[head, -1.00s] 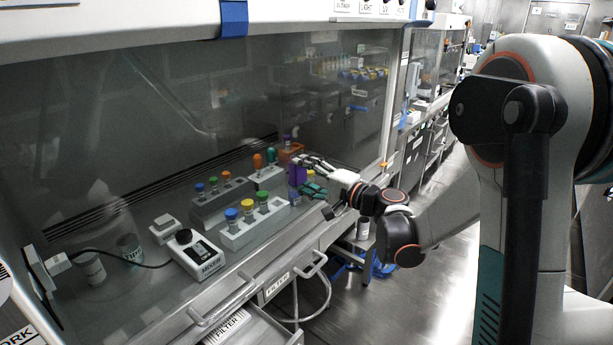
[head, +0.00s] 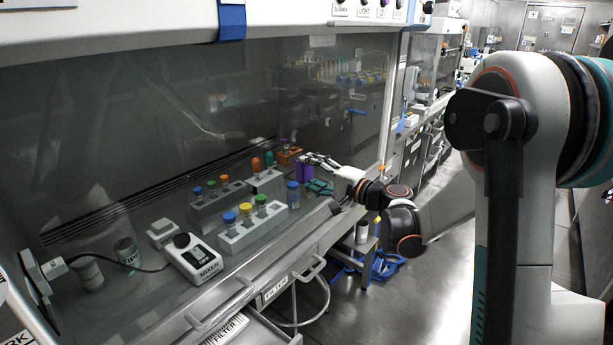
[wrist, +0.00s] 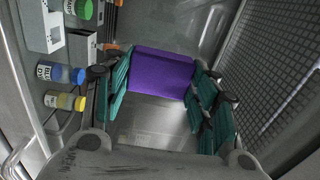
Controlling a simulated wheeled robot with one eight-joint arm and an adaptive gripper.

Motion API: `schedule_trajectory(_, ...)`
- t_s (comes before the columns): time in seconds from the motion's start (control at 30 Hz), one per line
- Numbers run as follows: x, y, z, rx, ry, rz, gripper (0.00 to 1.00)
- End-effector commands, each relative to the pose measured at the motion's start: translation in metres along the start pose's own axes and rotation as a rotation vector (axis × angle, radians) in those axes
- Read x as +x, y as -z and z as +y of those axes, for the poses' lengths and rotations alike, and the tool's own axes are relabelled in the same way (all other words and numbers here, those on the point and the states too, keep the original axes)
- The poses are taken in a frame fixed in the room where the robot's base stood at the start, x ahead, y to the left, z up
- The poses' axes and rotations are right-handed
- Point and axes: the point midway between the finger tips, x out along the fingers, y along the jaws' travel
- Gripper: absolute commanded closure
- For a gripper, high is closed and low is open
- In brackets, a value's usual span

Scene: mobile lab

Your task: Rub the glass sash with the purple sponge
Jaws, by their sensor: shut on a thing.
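The purple sponge (head: 305,173) is at my gripper's tips, near the right end of the cabinet. In the wrist view the sponge (wrist: 163,70) is a purple block between the teal fingers of my gripper (wrist: 158,82). The fingers are shut on it at its left and right sides. In the head view my gripper (head: 319,186) reaches in from the right. The glass sash (head: 150,130) is the large, dark, reflective pane across the cabinet front. I cannot tell whether the sponge touches the glass.
Grey racks (head: 245,232) with colour-capped vials stand left of my gripper. A blue-capped vial (head: 293,195) stands close by it. A white mixer (head: 193,259) with a cable sits further left. An orange rack (head: 288,156) is behind the sponge.

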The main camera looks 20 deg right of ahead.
Motion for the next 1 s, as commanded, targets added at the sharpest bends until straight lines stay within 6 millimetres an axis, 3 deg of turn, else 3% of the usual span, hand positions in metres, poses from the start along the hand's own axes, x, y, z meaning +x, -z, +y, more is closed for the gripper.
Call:
schedule_trajectory(0.27, 0.003, -0.002, 0.000, 0.000, 0.000, -0.002, 0.66)
schedule_trajectory(0.7, 0.007, -0.036, 0.000, 0.000, 0.000, -0.006, 0.66)
schedule_trajectory(1.0, 0.007, -0.041, 0.000, 0.000, 0.000, -0.006, 0.65)
